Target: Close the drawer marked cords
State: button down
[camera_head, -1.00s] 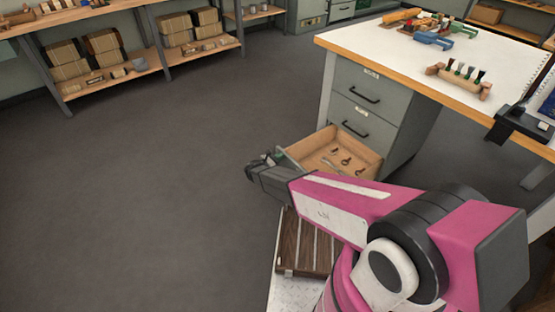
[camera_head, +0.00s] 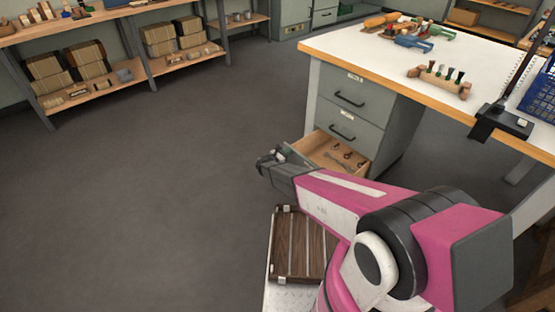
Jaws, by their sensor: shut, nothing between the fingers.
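The open drawer (camera_head: 352,148) is the lowest of the grey drawer unit (camera_head: 375,108) under the workbench. Its wooden inside holds several small tools. Its front is mostly hidden behind my arm, and I cannot read a label on it. Two closed drawers with black handles are above it, the top one (camera_head: 349,90) and the middle one (camera_head: 345,128); their labels are too small to read. My gripper (camera_head: 265,160) is shut and empty, just left of the open drawer's front. I cannot tell whether it touches the drawer.
The workbench top (camera_head: 400,62) carries a brush holder (camera_head: 440,80), clamps, a black stand (camera_head: 503,122) and a blue crate (camera_head: 540,97). A slatted wooden piece (camera_head: 302,245) lies below my arm. Shelves with boxes (camera_head: 85,62) stand at the back left. The floor (camera_head: 140,190) between is clear.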

jog(key=x, duration=2.1)
jog(key=shift+w+d+f, duration=0.1)
